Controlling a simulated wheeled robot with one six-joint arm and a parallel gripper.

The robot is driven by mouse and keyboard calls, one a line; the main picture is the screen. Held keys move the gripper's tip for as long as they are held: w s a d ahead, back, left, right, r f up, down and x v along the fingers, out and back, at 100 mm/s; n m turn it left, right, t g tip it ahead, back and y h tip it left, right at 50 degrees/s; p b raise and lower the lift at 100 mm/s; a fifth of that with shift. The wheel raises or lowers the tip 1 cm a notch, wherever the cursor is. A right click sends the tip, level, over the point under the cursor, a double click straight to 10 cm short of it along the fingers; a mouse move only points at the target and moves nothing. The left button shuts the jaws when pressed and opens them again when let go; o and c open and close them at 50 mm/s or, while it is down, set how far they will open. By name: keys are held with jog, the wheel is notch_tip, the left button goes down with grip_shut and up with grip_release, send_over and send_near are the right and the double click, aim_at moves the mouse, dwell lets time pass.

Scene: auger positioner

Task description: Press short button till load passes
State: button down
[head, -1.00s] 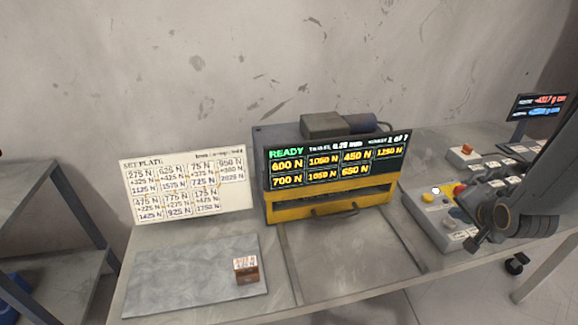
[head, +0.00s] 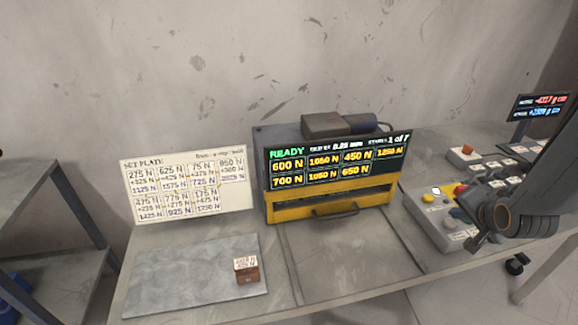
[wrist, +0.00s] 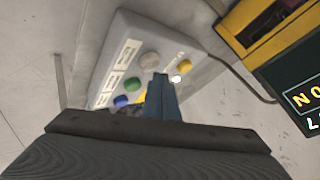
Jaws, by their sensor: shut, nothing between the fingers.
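The yellow and black machine's display (head: 338,160) reads READY, 1 of 7, with several loads in N.
A white set plate board (head: 187,190) leans at the left. A small brown block (head: 247,276) with a labelled top lies on a grey slab (head: 185,275). Another panel of switches (head: 490,168) and a small screen (head: 541,107) are behind my arm. The bench front is clear.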

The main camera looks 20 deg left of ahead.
aim_at(452, 225)
dwell(0.4)
jog(key=shift+f, duration=0.45)
jog(key=shift+f+b, duration=0.2)
jog(key=shift+b, duration=0.1)
jog(key=shift+r, duration=0.15)
dwell(0.4)
jog(key=shift+r+p, duration=0.5)
jog(key=shift+p, duration=0.2)
notch_tip(452, 225, up, 6)
jog(key=p, duration=0.5)
jog(key=shift+p, duration=0.3)
jog(key=shift+s, duration=0.1)
dwell(0.7)
